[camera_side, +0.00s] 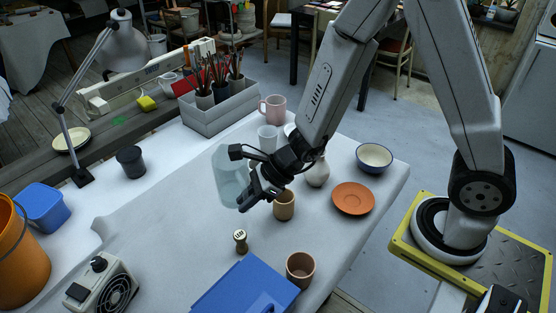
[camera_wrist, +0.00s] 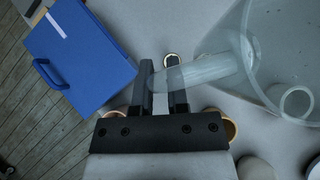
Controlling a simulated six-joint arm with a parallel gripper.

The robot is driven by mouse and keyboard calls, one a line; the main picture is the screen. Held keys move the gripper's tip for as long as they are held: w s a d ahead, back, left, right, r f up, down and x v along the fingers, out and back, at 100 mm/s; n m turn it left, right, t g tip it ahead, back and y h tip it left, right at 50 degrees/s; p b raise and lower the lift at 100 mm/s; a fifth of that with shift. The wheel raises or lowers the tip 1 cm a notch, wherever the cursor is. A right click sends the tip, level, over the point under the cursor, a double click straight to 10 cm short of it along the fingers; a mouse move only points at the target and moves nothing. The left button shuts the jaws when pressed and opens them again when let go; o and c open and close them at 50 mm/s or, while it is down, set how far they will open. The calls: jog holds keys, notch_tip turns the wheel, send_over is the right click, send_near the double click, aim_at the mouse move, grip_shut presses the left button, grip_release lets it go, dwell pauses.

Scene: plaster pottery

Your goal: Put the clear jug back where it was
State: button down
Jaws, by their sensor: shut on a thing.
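The clear jug (camera_side: 230,178) is a pale, see-through vessel left of my gripper in the side view. In the wrist view the jug (camera_wrist: 278,35) fills the upper right, and its handle (camera_wrist: 205,70) runs between my fingers. My gripper (camera_side: 249,197), also in the wrist view (camera_wrist: 160,72), is shut on the handle. The jug seems to hang above the table, slightly tilted, but its clearance is hard to judge. A white cup (camera_wrist: 296,102) shows through its wall in the wrist view.
A tan cup (camera_side: 284,207), white vase (camera_side: 317,173) and small stamp (camera_side: 240,241) are near my gripper. An orange saucer (camera_side: 352,198), bowl (camera_side: 374,158), brown cup (camera_side: 300,270) and blue box (camera_side: 245,288) stand around. The grey caddy (camera_side: 222,112) is behind. The table's left-middle (camera_side: 165,215) is clear.

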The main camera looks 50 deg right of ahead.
jog(key=shift+a+r, duration=0.1)
jog(key=shift+a, duration=0.1)
jog(key=shift+w, duration=0.1)
jog(key=w+a+f, duration=0.4)
jog(key=w+f, duration=0.5)
jog(key=w, duration=0.3)
jog(key=shift+w+f, duration=0.15)
jog(key=shift+w, duration=0.25)
jog(key=shift+w+a+f, duration=0.1)
jog(key=shift+w+f, duration=0.05)
jog(key=shift+f, duration=0.8)
jog(key=shift+w+f, duration=0.1)
jog(key=shift+f, duration=0.8)
jog(key=shift+f, duration=0.15)
